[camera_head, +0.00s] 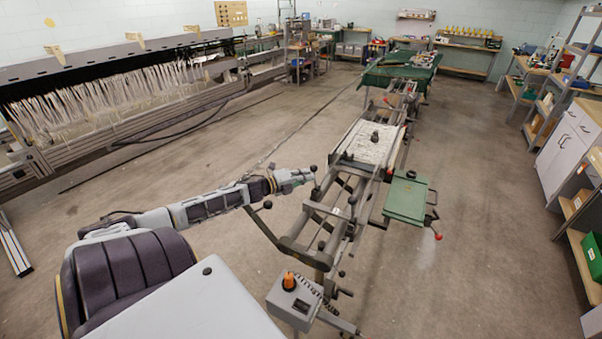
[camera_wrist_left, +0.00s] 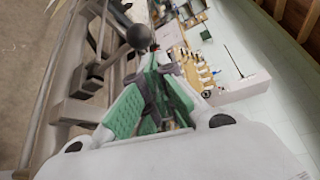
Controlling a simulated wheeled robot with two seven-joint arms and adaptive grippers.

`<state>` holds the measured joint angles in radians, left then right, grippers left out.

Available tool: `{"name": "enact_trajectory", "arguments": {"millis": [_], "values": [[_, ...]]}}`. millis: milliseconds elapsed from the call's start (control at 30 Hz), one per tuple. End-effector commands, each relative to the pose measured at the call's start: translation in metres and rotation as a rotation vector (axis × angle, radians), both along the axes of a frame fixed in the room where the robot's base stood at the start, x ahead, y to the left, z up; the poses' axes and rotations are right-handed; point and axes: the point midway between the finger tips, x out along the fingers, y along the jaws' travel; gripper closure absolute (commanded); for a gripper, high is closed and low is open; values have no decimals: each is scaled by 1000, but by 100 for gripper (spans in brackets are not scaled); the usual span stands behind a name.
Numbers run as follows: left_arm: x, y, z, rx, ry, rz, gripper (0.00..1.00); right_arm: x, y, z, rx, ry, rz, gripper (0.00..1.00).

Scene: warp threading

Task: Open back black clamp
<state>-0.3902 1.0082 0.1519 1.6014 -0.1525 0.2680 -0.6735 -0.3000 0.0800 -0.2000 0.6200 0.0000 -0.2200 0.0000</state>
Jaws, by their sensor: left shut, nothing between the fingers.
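A black ball knob (camera_head: 313,168) stands at the left side of the grey metal frame (camera_head: 322,210); it looks like the handle of a black clamp. My left gripper (camera_head: 311,177) is right by this knob. In the left wrist view, a black ball (camera_wrist_left: 139,36) shows just beyond the green-padded fingers of my left gripper (camera_wrist_left: 149,70). The fingers are shut and empty; I cannot tell whether they touch the ball. Another black knob (camera_head: 267,204) tops a lever nearer to me on the frame. My right gripper is not in view.
A grey control box (camera_head: 290,303) with an orange knob stands at the frame's near end. A green plate (camera_head: 406,199) sits to the right of the frame. A long loom (camera_head: 120,85) with white threads fills the back left. The floor left of the frame is clear.

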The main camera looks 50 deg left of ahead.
Motion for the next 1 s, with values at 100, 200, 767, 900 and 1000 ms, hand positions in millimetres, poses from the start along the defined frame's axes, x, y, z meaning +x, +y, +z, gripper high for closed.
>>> {"name": "enact_trajectory", "arguments": {"millis": [100, 200, 767, 900, 1000], "values": [[-7, 1, -1, -1, 1, -1, 100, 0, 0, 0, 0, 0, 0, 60], [-11, 1, 1, -1, 0, -1, 100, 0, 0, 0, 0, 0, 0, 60], [-24, 3, 3, 0, 0, -2, 100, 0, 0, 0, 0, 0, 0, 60], [-24, 3, 3, 0, 0, -2, 100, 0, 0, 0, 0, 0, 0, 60], [-24, 3, 3, 0, 0, -2, 100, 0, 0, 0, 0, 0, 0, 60]]}}
